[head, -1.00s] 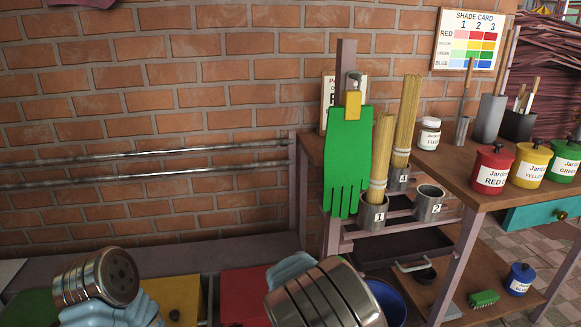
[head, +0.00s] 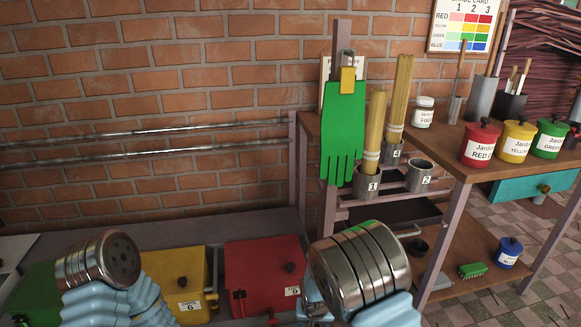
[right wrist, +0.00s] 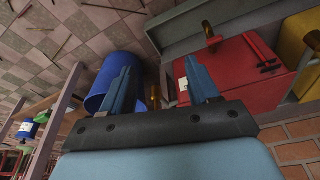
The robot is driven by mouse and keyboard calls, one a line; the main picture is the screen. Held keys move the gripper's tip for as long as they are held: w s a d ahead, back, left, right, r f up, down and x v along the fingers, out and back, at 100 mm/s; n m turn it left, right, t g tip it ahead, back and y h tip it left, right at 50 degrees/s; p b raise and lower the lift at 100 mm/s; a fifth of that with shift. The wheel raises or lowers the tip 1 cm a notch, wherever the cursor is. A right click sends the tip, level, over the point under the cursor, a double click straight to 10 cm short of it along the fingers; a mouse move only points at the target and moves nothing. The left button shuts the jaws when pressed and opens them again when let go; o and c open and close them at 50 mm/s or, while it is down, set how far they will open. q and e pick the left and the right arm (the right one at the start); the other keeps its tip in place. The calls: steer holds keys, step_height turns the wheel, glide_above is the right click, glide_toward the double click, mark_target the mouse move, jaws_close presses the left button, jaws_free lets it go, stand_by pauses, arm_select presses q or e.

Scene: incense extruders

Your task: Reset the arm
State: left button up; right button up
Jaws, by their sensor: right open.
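My right gripper (right wrist: 158,66) shows in the right wrist view with its two blue fingers apart and nothing between them. Beyond the fingers are a blue bucket (right wrist: 112,82) and a red box (right wrist: 235,75). In the head view my right arm, with ribbed metal and a blue sleeve, rises from the bottom centre, in front of the workbench. My left arm, also metal and blue, rises at the lower left. My left gripper is out of view.
The red box (head: 262,262) and a yellow box (head: 172,275) stand along the brick wall. A green glove (head: 343,130) hangs at the bench (head: 460,165). Cups (head: 368,183) with stick bundles and red, yellow and green jars (head: 480,145) stand there. Tiled floor is open at right.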

steer(key=s+d+f+g+y, duration=0.1)
steer(key=s+d+f+g, duration=0.1)
steer(key=s+d+f, duration=0.5)
steer(key=s+a+f+y, duration=0.2)
steer(key=s+y, duration=0.1)
steer(key=s, duration=1)
steer(key=shift+s+m, duration=0.4)
steer(key=shift+a, duration=0.1)
